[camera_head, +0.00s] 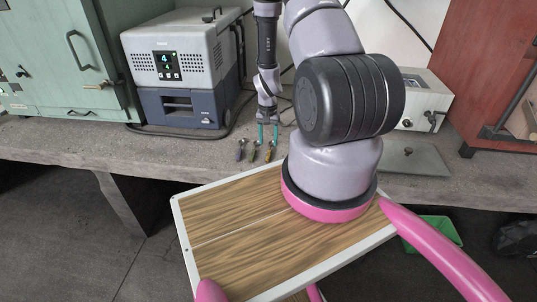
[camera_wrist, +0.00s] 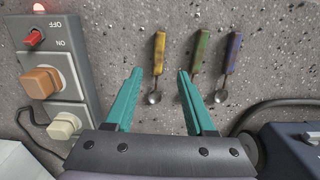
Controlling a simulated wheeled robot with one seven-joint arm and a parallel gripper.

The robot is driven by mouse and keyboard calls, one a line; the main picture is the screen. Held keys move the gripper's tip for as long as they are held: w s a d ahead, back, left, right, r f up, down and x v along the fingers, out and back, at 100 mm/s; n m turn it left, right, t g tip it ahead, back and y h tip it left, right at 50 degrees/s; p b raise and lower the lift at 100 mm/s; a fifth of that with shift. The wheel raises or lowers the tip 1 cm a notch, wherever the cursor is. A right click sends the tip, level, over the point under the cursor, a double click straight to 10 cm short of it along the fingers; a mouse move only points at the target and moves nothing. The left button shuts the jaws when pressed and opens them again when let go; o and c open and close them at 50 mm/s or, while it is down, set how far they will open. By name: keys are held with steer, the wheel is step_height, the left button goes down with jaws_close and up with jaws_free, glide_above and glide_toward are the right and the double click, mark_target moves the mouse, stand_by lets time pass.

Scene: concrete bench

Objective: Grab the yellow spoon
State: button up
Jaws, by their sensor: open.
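The yellow spoon (camera_wrist: 159,55) lies on the concrete bench in the wrist view, its yellow handle away from me and its metal bowl toward me. My gripper (camera_wrist: 160,75) is open and empty, its teal fingers on either side of the spoon in the picture. How high the fingers are above it is hard to tell. In the head view my gripper (camera_head: 267,130) points down over the bench near the spoons. The yellow spoon (camera_head: 269,151) is the rightmost of the three there.
A green-handled spoon (camera_wrist: 201,55) and a blue-handled spoon (camera_wrist: 233,55) lie next to it, the green one close to my right finger in the wrist view. A switch box (camera_wrist: 52,75) with a red light stands left. A grey-and-blue unit (camera_head: 185,70) stands on the bench (camera_head: 70,140).

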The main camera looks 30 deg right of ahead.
mark_target(269, 153)
steer(key=f, duration=0.5)
steer(key=shift+s+f, duration=0.2)
steer(key=shift+f, duration=0.1)
jaws_close()
